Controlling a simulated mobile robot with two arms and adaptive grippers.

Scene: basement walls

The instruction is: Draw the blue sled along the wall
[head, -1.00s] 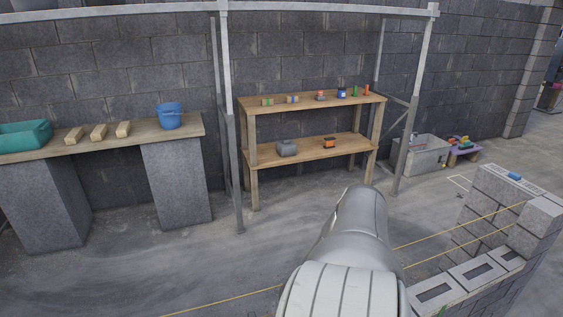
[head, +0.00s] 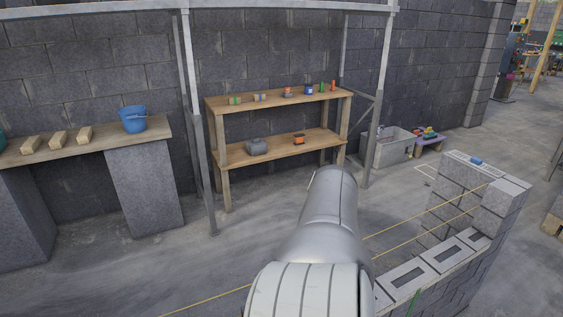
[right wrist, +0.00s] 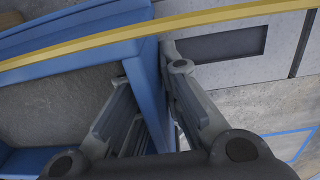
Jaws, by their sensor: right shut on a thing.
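The blue sled (right wrist: 150,85) shows in the right wrist view as an open frame of blue walls with grey material inside it at left. My right gripper (right wrist: 149,72) is shut on one of its blue walls, with one finger inside and one outside. The block wall (head: 440,262), of grey hollow blocks, stands at the right of the head view; a grey block face with a dark recess (right wrist: 212,43) shows beside the sled in the wrist view. The sled cannot be made out in the head view. My left gripper is not in view.
Yellow lines (head: 405,226) run along the block wall; a yellow strip (right wrist: 200,20) crosses above the sled. A small blue object (head: 476,161) lies on the wall's far end. A wooden shelf (head: 275,152), metal posts and a blue bucket (head: 133,119) stand beyond open floor.

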